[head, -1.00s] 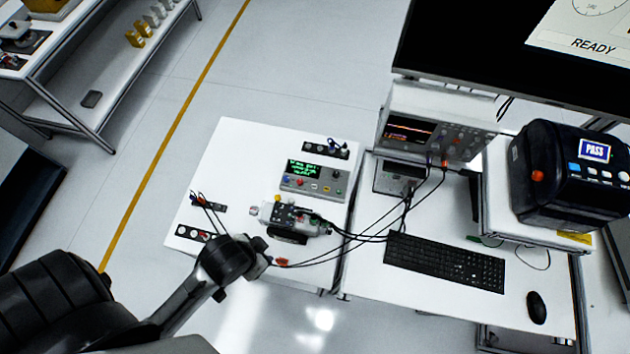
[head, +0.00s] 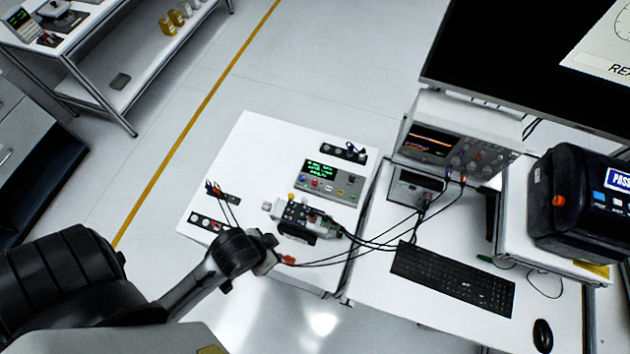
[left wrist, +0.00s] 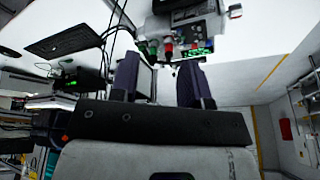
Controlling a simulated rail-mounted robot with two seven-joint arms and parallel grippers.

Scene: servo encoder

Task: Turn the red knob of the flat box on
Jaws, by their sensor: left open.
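The flat grey box (head: 330,181) with a green-lit text display lies on the white table. A small red knob (head: 303,181) sits at its front left; its turn position is too small to tell. My left gripper (head: 272,252) is at the table's near side, in front of the box and apart from it. In the left wrist view the two dark fingers (left wrist: 160,72) stand apart with nothing visibly held. A grey device (left wrist: 190,18) with red and green parts hangs at the top of that view. My right gripper is not in view.
A grey servo unit (head: 302,218) with cables lies between my left gripper and the box. Cables run right towards an oscilloscope (head: 455,140) and keyboard (head: 453,278). Small connector strips (head: 343,152) lie behind the box. Some bare table (head: 260,150) is left of it.

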